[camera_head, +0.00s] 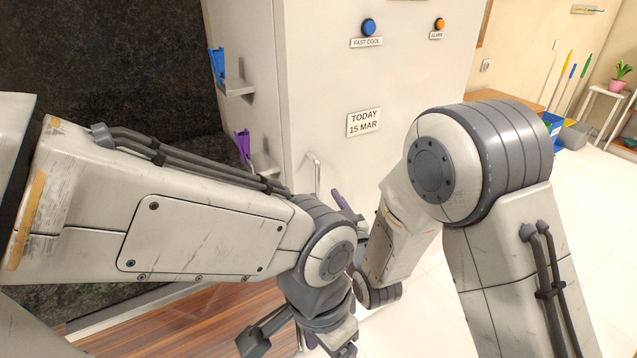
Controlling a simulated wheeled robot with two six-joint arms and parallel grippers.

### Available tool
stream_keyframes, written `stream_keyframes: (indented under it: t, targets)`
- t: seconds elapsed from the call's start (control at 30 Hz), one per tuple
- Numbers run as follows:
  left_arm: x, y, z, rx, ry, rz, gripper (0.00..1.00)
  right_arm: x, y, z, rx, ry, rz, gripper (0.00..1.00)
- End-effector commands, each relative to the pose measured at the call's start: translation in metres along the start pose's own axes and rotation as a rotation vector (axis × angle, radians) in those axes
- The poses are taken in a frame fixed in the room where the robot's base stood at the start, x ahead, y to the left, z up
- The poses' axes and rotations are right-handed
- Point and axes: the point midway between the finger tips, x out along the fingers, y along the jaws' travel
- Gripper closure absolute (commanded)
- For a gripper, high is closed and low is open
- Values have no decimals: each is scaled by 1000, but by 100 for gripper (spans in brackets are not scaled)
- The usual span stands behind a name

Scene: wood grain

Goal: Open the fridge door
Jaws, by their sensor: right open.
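The fridge is the tall white body (330,75) in the upper middle, with blue and orange buttons and a date label on its face. A pale curved bar (316,170), seemingly its handle, shows low near my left arm; its lower part is hidden. My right gripper (352,208) is open, its fingertips showing just right of and below the bar. The rest of it is hidden behind my arms, and I cannot tell whether it touches the bar. My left gripper (300,338) is low at the bottom edge, partly cut off, its jaw state unclear.
A dark panel (110,60) fills the upper left. A wood surface (190,335) lies below. Pale tiled floor (590,225) is clear at right.

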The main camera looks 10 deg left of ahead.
Motion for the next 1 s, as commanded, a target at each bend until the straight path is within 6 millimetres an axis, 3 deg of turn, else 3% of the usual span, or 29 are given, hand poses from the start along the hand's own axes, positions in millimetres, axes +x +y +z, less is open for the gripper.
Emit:
stream_keyframes:
  t: [0.1, 0.3, 0.73, 0.77, 0.87, 1.0]
  targets:
    - [-9, 1, 0, 0, 0, 0, 22, 24, 0, -2, 0, 1, 0, 53]
    - [-15, 1, -1, 0, 0, 0, 22, 51, 0, -1, 0, 0, 0, 53]
    - [-16, 1, -1, 0, 0, 0, 22, 62, 0, 0, 0, -1, 0, 53]
    - [-16, 1, -1, 0, 0, 0, 22, 62, 0, 0, 0, -1, 0, 60]
    - [-16, 1, -1, 0, 0, 0, 22, 62, 0, 0, 0, -1, 0, 99]
    - [-16, 1, -1, 0, 0, 0, 22, 62, 0, 0, 0, -1, 0, 100]
